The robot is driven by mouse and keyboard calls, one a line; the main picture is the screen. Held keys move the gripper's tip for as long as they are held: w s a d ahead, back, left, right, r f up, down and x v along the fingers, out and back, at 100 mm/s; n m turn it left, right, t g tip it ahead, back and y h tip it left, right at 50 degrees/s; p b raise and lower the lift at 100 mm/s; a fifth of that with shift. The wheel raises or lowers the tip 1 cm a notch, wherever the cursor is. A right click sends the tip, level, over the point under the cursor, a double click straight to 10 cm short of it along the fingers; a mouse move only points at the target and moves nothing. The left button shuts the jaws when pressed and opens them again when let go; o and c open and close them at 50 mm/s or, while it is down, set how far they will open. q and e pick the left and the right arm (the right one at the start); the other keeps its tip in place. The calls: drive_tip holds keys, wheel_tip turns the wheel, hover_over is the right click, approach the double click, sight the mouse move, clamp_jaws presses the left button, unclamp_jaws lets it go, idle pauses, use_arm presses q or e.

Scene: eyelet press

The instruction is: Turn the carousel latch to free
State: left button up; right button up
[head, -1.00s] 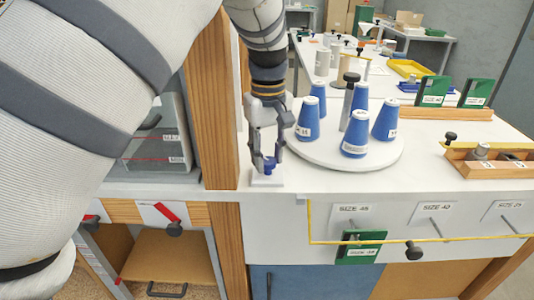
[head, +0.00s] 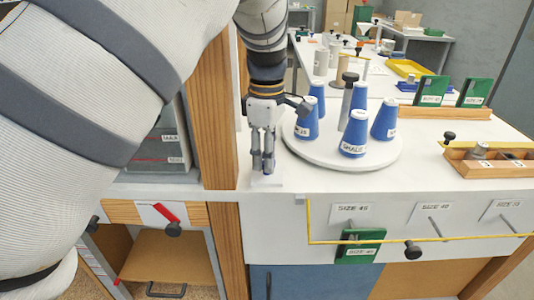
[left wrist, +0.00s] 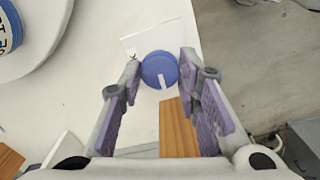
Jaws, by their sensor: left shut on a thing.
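The carousel latch is a small blue round knob (left wrist: 159,68) on a white plate (left wrist: 137,40), with a white mark that points to the bottom of the left wrist picture. In the head view the knob (head: 268,168) is mostly hidden by the fingers. My left gripper (head: 263,166) points down and is shut on the knob, one finger on each side. The left wrist view shows the two fingers (left wrist: 160,78) flanking it. The carousel (head: 318,155) is a white disc bearing several blue cones, just right of the gripper. My right gripper is not in view.
A wooden post (head: 215,110) stands close left of the gripper. A yellow-edged panel with size labels (head: 350,214) is below the counter edge.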

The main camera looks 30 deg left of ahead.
use_arm(q)
drive_tip(key=shift+n, duration=0.5)
drive_tip(key=o, duration=1.1)
drive_tip(key=shift+o, duration=0.2)
wheel_tip(320, 180, up, 12)
drive_tip(key=shift+f, duration=0.1)
